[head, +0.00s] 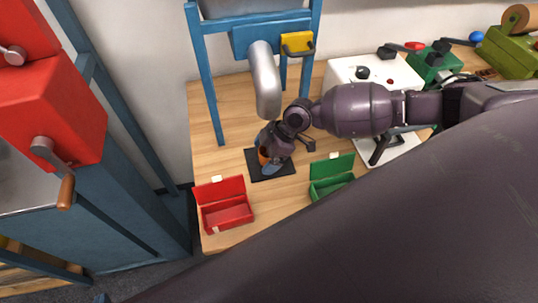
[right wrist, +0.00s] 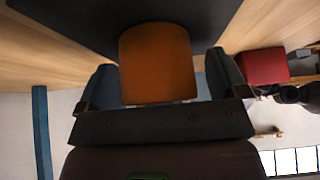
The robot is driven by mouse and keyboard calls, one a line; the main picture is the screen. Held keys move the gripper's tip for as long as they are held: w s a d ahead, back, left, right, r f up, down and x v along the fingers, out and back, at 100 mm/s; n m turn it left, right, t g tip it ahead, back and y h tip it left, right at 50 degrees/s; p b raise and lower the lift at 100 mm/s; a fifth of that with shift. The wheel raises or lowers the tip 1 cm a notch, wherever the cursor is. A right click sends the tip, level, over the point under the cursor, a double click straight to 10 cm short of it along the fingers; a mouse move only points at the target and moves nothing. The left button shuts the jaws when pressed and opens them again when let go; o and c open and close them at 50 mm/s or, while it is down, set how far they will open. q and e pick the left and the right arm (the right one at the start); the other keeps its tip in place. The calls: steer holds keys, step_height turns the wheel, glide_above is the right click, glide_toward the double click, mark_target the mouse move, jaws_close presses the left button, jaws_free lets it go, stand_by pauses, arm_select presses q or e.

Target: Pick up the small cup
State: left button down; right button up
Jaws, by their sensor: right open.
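The small cup is orange-brown (head: 263,156) and stands on a black mat (head: 284,171) on the wooden table. It is partly hidden behind my right gripper (head: 269,151) in the head view. In the right wrist view the cup (right wrist: 159,62) sits between the two dark blue-grey fingers of my right gripper (right wrist: 163,78), with a narrow gap visible beside it. The right gripper is open around the cup. My left gripper is not in view.
A red open box (head: 227,215) and a green open box (head: 331,190) stand near the table's front. A grey spout (head: 264,80) on a blue frame (head: 205,85) hangs above the mat. A white machine (head: 350,72) stands at the right. A red machine (head: 60,110) stands left.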

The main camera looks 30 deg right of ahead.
steer(key=c, duration=1.4)
steer(key=shift+r, duration=0.2)
